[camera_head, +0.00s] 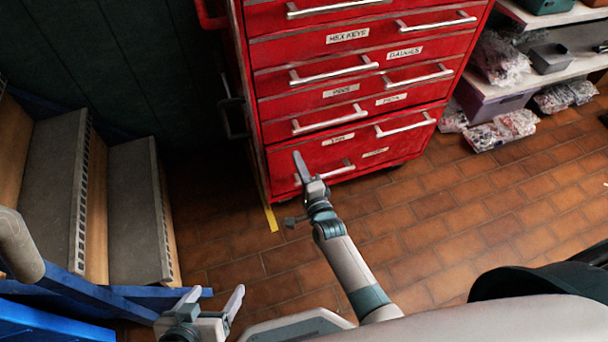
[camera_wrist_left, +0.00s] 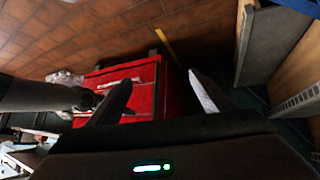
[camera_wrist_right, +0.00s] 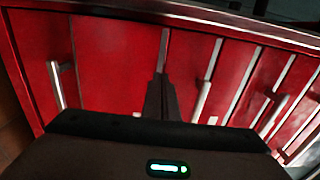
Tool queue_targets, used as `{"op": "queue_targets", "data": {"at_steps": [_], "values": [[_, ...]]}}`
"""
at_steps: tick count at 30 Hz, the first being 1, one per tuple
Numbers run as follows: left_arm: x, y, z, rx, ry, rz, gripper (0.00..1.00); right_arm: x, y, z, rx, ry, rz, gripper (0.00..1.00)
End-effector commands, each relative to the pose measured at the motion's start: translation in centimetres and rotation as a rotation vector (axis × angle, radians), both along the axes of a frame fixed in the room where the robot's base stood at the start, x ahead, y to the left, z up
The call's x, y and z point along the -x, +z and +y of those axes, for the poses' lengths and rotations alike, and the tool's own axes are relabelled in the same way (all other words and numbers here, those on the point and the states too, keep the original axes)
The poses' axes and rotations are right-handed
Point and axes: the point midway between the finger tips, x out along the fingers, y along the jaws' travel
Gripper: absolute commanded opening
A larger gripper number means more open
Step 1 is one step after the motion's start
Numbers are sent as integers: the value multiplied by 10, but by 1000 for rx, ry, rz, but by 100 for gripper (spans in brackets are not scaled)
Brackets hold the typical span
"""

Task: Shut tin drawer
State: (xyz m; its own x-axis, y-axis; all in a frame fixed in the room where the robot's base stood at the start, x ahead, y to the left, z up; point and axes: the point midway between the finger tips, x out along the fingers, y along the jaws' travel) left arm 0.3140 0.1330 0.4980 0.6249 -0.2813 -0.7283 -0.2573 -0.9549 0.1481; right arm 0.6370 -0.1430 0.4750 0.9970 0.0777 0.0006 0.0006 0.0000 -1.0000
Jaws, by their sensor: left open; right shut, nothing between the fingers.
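A red tool cabinet (camera_head: 290,85) with several labelled drawers and silver bar handles stands at the upper middle of the head view. I can read "HEX KEYS" and "GAUGES"; the lower labels are too small, so I cannot tell which drawer is the tin drawer. No drawer clearly stands out far. My right gripper (camera_head: 299,160) is shut and empty in front of the bottom drawer, by the left end of its handle (camera_head: 338,171). In the right wrist view, its closed fingers (camera_wrist_right: 161,78) point at the red fronts; contact is unclear. My left gripper (camera_head: 212,294) is open, empty and low, away from the cabinet.
Steps with a blue frame (camera_head: 120,200) stand at the left. Shelves with bags and bins (camera_head: 545,70) are at the upper right. The tiled floor (camera_head: 480,200) right of my right arm is clear. A yellow floor stripe (camera_head: 270,217) lies by the cabinet's corner.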

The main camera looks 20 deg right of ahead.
Motion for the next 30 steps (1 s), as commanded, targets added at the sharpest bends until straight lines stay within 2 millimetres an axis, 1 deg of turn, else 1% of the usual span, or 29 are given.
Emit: {"op": "queue_targets", "data": {"at_steps": [1,6,11,22,24,30], "values": [[-1,0,-2,6,-1,-7,74,-8,-1,1,0,0,0,0],[-2,2,-7,20,-5,-29,74,-24,0,2,-1,1,0,0],[-3,4,-8,23,-7,-39,74,-29,-1,3,-1,0,2,0],[-3,3,-5,16,-8,-40,74,-31,0,3,0,0,1,0],[-5,3,-5,18,-6,-53,74,-34,-1,3,0,0,0,0],[-20,17,-14,46,-3,-161,74,-52,-1,4,0,0,-1,0]]}}
